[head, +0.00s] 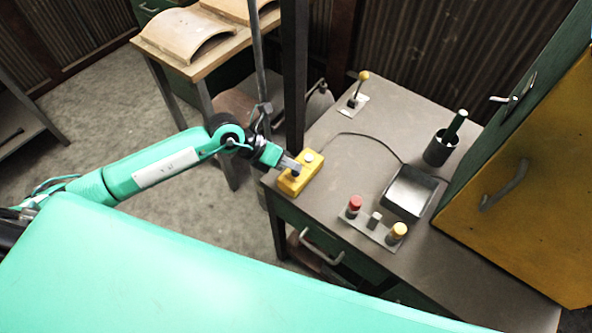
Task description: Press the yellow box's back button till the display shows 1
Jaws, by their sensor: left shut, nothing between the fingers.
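The yellow box (300,183) sits on the near left corner of the grey-brown tabletop (345,165). A pale round button (309,156) shows on its far end. My left gripper (295,168) is shut and empty, with its fingertips over the middle of the box, just nearer than that button. I cannot tell whether the tips touch the box. The fingers hide part of the box's top. No display reading can be made out. My right gripper is not in view.
A cable runs from the box across the table. A red knob (354,203) and a yellow knob (397,231) stand on a plate. A dark post (294,75) rises behind the box.

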